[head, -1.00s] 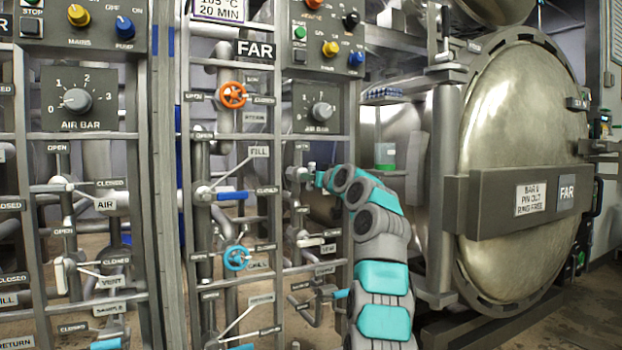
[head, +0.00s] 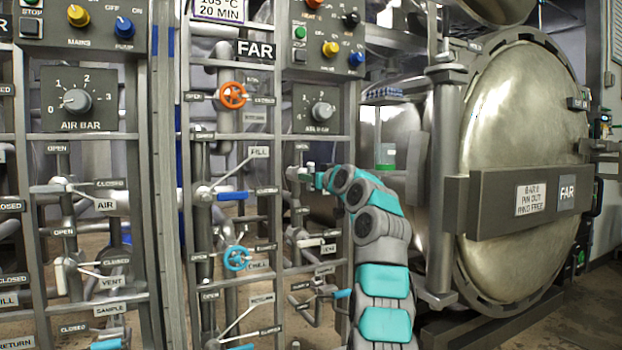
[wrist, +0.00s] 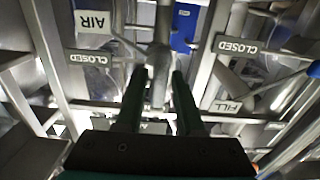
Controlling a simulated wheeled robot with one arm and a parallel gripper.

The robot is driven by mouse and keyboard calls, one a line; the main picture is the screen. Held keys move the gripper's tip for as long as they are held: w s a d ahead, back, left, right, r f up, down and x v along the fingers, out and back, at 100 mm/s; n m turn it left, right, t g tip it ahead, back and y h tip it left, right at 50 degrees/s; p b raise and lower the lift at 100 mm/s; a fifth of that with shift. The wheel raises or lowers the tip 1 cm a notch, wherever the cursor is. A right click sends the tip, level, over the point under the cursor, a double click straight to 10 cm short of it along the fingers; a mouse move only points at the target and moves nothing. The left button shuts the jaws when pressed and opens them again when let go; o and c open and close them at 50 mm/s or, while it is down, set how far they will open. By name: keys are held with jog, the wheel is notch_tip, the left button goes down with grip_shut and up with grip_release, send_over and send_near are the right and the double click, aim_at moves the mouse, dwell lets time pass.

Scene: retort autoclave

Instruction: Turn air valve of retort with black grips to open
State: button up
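The far panel's air valve (wrist: 160,56) shows in the wrist view as a grey body and stem, with an upside-down AIR label (wrist: 95,22) beside it. My gripper (wrist: 159,74) has its two dark fingers on either side of the grey stem, apart, with narrow gaps seeming to show; contact is unclear. In the head view my gripper (head: 312,178) is at the far panel's right column, small and partly hidden by my wrist. I cannot make out black grips on this valve. An upside-down CLOSED label (wrist: 90,58) is to its left in the wrist view.
A blue-gripped fill lever (head: 232,196) and a blue chill wheel (head: 237,258) are left of my gripper. The retort door marked FAR (head: 520,170) stands to the right. Another panel's air lever (head: 104,204) is at the left. Pipes and rails crowd the area.

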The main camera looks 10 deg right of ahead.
jog(key=shift+o, duration=0.8)
jog(key=shift+f, duration=0.1)
jog(key=shift+s+d, duration=0.15)
jog(key=b+v, duration=0.1)
jog(key=v, duration=0.6)
jog(key=shift+s, duration=0.2)
